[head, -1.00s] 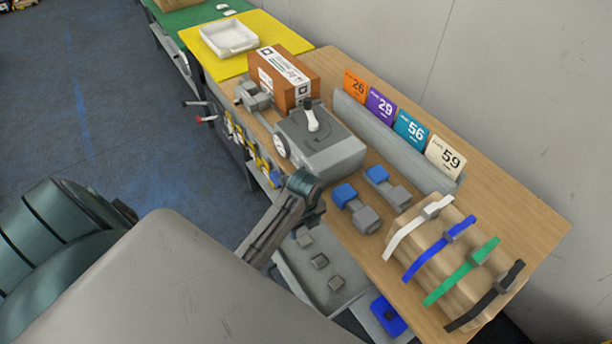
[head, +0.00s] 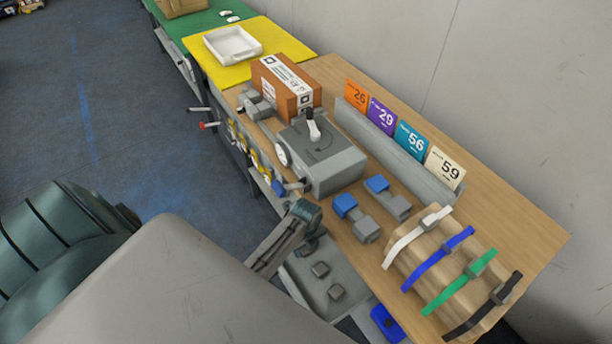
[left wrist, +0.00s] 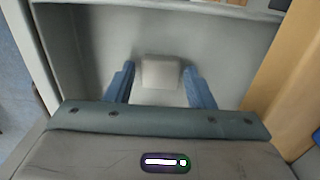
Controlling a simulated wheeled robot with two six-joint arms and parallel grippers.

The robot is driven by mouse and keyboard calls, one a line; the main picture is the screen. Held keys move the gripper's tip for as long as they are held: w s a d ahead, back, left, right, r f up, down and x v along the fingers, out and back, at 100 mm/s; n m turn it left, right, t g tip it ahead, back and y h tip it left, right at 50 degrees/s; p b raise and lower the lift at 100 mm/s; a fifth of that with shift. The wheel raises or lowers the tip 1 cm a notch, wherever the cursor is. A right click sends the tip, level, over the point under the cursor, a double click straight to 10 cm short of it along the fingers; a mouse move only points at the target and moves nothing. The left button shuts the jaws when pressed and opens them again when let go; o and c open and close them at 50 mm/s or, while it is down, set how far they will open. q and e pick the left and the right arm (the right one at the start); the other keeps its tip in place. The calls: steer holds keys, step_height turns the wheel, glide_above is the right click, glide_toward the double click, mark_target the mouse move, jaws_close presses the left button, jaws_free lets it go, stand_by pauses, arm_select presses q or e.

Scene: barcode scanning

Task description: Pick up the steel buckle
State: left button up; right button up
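My left gripper (head: 308,243) is low over the tray's far end and partly hides the spot there. In the left wrist view, a grey steel buckle (left wrist: 161,72) sits between the two blue fingers of my left gripper (left wrist: 160,88), which are open with a gap on each side. My right gripper is not in view.
A grey machine (head: 325,155) stands behind the tray, with a brown box (head: 287,85) beyond it. Blue-and-grey parts (head: 356,217) lie to the right. A tan roll (head: 435,260) holds coloured straps. A blue item (head: 386,322) is at the tray's near end.

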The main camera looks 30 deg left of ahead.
arm_select(q)
steer(key=c, duration=0.7)
steer(key=shift+r, duration=0.15)
